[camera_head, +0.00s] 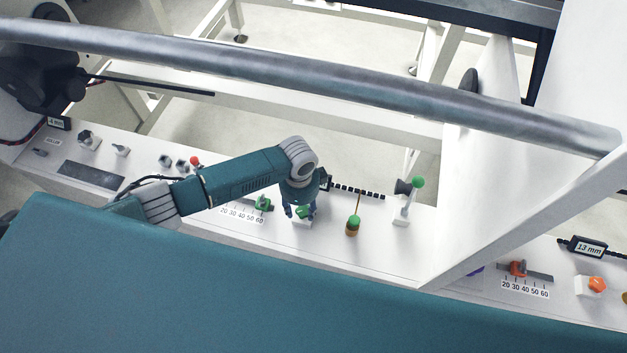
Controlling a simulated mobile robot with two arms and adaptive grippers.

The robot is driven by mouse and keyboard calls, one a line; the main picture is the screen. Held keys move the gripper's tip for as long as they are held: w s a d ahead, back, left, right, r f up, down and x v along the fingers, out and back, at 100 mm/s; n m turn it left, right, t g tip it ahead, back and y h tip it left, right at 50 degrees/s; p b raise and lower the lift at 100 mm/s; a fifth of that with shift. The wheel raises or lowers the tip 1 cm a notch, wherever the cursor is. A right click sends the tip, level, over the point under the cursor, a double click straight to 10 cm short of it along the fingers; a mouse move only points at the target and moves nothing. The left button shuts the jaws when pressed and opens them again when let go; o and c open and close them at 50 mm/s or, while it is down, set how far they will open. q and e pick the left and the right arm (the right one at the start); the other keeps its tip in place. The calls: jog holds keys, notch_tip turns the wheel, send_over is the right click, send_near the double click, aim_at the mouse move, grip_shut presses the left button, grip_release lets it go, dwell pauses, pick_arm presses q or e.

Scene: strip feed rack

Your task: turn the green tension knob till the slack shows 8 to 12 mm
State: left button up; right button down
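The green tension knob (304,212) sits on a white block on the white panel, partly covered by my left gripper (301,211). The gripper points down at the knob with a finger on either side; whether the fingers press on it is too small to tell. A green slider (263,204) stands near the high end of a scale marked 20 to 60, just left of the knob. A small display (59,123) at the far left reads 4 mm. Another display (588,247) at the right reads 13 mm. My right gripper is not in view.
A green-topped lever (416,184) and a green-and-orange part (353,226) stand right of the gripper. A red-tipped switch (195,161) is to the left. An orange knob (597,285) and orange slider (517,268) are far right. A thick metal roller (330,76) crosses above.

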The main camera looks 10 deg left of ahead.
pick_arm(q)
jog(key=shift+r, duration=0.15)
notch_tip(320, 180, up, 3)
jog(key=p, duration=0.3)
jog(key=shift+d+r, duration=0.15)
jog(key=shift+w+r+p, duration=0.1)
jog(key=shift+r+p, duration=0.6)
jog(key=shift+r, duration=0.6)
jog(key=o, duration=0.3)
